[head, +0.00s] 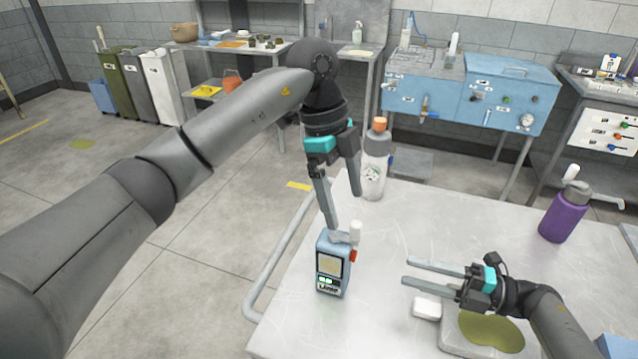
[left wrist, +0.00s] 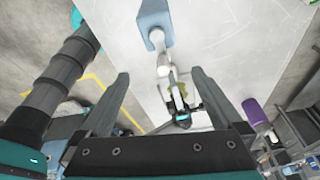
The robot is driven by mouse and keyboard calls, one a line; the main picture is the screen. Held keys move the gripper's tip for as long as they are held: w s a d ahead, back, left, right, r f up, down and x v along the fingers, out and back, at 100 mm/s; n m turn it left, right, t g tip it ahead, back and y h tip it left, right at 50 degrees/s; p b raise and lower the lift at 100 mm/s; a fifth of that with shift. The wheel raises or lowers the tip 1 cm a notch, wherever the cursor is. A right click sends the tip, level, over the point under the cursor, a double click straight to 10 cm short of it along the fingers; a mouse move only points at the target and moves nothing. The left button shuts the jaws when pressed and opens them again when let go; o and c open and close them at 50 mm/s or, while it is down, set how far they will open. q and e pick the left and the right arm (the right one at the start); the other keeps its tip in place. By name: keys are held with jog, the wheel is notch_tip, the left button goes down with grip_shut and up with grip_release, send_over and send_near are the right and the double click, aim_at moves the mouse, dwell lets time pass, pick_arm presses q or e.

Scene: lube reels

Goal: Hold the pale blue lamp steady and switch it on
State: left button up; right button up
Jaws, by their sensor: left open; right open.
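The pale blue lamp (head: 321,284) stands upright near the left edge of the metal table, with a pale front panel, a red part on its right side and a white knob-like part on top. In the left wrist view the lamp (left wrist: 154,20) shows at the top, beyond the fingertips. My left gripper (head: 344,208) is open and points down above the lamp; one fingertip overlaps its top in the head view, and contact cannot be told. My right gripper (head: 406,270) is open and empty, low over the table, pointing left toward the lamp with a gap between.
A purple bottle (head: 562,215) stands at the right. A white block (head: 427,307) and a grey pad with an olive patch (head: 455,335) lie near my right gripper. The table's middle is clear.

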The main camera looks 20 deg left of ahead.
aim_at(319, 246)
pick_arm(q)
jog(key=a+n+y, duration=0.2)
jog(key=a+y, duration=0.1)
jog(key=a, duration=0.1)
jog(key=shift+t, duration=0.3)
notch_tip(319, 246, down, 14)
jog(key=shift+a+f, duration=0.1)
jog(key=shift+c, duration=0.4)
grip_shut()
pick_arm(e)
grip_shut()
dwell(0.6)
dwell(1.3)
